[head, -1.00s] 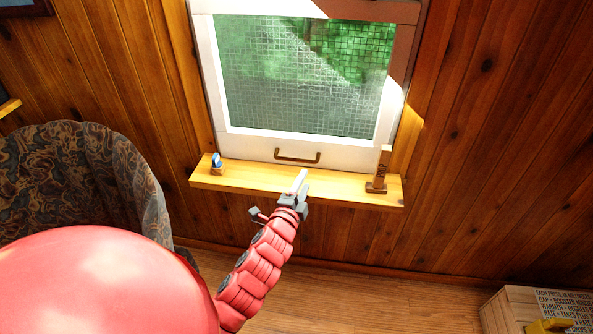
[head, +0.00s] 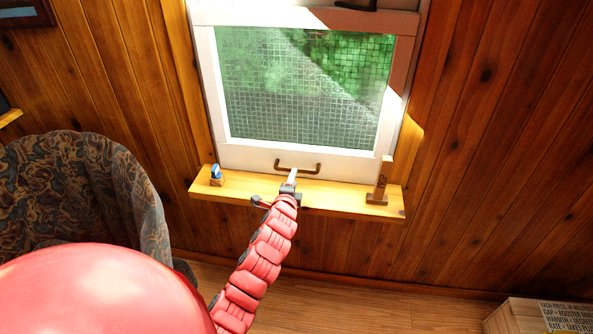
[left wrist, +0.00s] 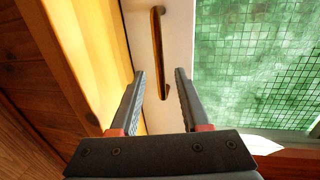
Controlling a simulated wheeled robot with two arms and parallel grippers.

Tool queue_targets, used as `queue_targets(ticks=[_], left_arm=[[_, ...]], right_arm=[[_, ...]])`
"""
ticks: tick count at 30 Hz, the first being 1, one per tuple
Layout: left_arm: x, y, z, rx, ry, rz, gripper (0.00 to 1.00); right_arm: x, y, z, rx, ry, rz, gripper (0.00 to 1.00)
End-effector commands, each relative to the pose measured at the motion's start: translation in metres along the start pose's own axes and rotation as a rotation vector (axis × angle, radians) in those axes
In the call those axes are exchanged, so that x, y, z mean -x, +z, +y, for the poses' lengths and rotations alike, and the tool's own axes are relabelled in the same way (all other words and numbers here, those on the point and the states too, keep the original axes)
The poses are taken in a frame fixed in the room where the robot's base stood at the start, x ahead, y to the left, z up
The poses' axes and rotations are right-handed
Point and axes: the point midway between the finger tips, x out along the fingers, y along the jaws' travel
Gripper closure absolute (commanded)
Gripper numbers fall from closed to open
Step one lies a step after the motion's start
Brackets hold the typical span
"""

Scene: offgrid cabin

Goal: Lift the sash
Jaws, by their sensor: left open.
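The white window sash (head: 240,158) with its wire-patterned glass (head: 300,90) is down, its bottom rail at the wooden sill (head: 335,196). A brown bar handle (head: 311,171) is fixed to that rail. My left gripper (head: 292,176) is open and empty, over the sill just in front of the handle. In the left wrist view the open fingers (left wrist: 159,78) point at the rail, and one end of the handle (left wrist: 157,40) appears between the fingertips. I cannot tell how deep the handle sits between them. My right gripper is not in view.
A small blue-and-wood object (head: 216,176) stands at the sill's left end, and an upright wooden piece (head: 380,184) at its right. A patterned armchair (head: 90,190) is at left. A crate (head: 510,317) with a printed label is at lower right.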

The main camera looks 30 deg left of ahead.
Motion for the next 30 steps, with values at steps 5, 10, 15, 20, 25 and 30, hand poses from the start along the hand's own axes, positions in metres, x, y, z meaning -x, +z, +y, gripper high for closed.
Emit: queue_targets(ticks=[5, 10, 15, 20, 25, 30], left_arm=[[-0.028, 0.001, -0.001, 0.002, 0.002, -0.002, 0.54], [-0.048, 0.000, -0.001, 0.002, 0.001, -0.001, 0.54], [-0.060, 0.000, 0.000, 0.000, 0.001, 0.000, 0.54], [-0.065, -0.001, 0.000, 0.000, 0.000, 0.001, 0.54], [-0.065, -0.001, 0.001, 0.000, 0.000, 0.001, 0.54], [-0.065, 0.000, 0.001, 0.000, 0.000, 0.001, 0.68]], right_arm=[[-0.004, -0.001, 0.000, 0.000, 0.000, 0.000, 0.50], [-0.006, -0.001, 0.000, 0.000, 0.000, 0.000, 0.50], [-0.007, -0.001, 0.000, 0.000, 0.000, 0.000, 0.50], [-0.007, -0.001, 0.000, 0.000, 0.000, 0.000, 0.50], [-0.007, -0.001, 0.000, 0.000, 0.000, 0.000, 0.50], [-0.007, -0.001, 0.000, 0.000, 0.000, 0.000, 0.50]])
